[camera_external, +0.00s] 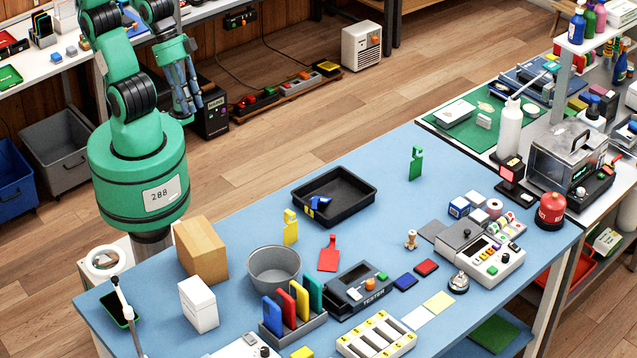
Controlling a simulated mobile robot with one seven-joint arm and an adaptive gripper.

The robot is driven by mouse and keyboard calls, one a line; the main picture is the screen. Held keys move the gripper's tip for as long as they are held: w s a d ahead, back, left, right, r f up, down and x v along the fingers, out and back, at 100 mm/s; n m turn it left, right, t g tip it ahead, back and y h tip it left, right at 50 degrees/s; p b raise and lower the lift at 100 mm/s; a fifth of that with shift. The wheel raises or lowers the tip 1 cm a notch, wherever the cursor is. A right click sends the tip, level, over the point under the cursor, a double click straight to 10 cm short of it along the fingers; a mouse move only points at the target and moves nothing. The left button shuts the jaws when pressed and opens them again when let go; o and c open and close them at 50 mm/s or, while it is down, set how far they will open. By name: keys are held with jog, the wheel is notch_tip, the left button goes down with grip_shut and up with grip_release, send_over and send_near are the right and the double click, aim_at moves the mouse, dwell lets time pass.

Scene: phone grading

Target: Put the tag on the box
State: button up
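Three hook-topped tags are on the blue table: a green tag (416,163) standing near the back edge, a yellow tag (290,228) left of the black tray, and a red tag (328,254) near the middle. A brown cardboard box (201,250) stands at the left of the table, with a smaller white box (198,304) in front of it. I cannot tell which tag or box is meant. My gripper (190,108) hangs beside my green arm, behind the table and away from the tags and boxes. Its finger opening is too small to judge; no held object shows.
A black tray (334,181) holds a small blue piece. A grey bowl (274,282), a rack of coloured plates (292,328), a tester (357,291) and a grey machine (481,256) crowd the front and right. Clear blue surface lies around the green tag.

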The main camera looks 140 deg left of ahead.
jog(key=shift+m, duration=0.3)
jog(key=s, duration=0.2)
jog(key=s+d, duration=0.1)
jog(key=s, duration=0.2)
jog(key=shift+d+r, duration=0.15)
jog(key=shift+d, duration=0.05)
jog(key=shift+o, duration=1.1)
